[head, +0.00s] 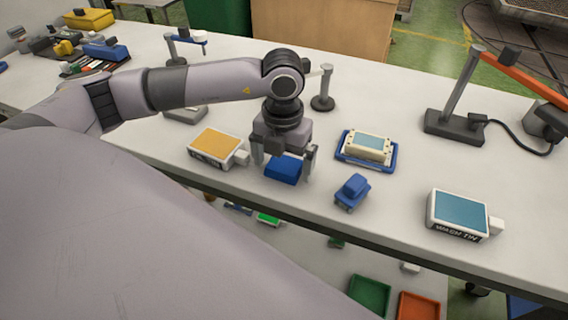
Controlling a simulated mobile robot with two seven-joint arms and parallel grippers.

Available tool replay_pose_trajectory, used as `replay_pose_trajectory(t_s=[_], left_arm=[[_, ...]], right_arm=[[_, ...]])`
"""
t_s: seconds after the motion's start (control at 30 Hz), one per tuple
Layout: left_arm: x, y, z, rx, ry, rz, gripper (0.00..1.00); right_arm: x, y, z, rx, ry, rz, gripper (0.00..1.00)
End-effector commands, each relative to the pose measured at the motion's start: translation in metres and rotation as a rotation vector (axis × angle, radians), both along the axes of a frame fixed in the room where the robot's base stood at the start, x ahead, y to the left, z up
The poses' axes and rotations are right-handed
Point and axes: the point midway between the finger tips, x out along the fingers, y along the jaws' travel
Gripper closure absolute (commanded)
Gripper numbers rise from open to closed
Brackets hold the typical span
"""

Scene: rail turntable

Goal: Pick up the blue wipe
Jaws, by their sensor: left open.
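The blue wipe looks like the small blue block (284,169) on the white bench near its front edge. My left gripper (284,160) comes down over it from above, with its fingers apart. One finger is at the block's left and the other at its right. The gripper's body is just above and behind the block. I cannot tell whether the fingers touch it. My right gripper does not show.
Left of the gripper is a yellow-topped tin (217,146). To the right are a blue tray (346,158) holding a cream block, a small blue vehicle-like object (352,191) and a blue-topped tin (460,211). A post (323,92) stands behind. The bench's front edge is close.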

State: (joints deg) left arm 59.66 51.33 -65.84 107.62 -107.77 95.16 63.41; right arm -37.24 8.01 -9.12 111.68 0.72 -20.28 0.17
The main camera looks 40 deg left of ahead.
Motion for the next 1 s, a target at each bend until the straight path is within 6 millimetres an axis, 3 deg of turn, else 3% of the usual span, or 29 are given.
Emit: replay_pose_trajectory(t_s=[0.2,0.4,0.77,1.0], left_arm=[[0.000,0.000,-0.002,-0.001,0.000,-0.001,0.00],[0.000,0.000,-0.001,-0.001,0.000,-0.001,0.55],[0.000,0.000,0.002,-0.002,-0.001,-0.001,0.56],[0.001,0.000,0.029,-0.002,-0.005,-0.002,0.56]], right_arm=[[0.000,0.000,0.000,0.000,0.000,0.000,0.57],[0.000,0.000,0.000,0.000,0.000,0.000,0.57],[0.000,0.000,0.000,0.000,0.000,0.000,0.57],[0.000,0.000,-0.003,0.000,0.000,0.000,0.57]])
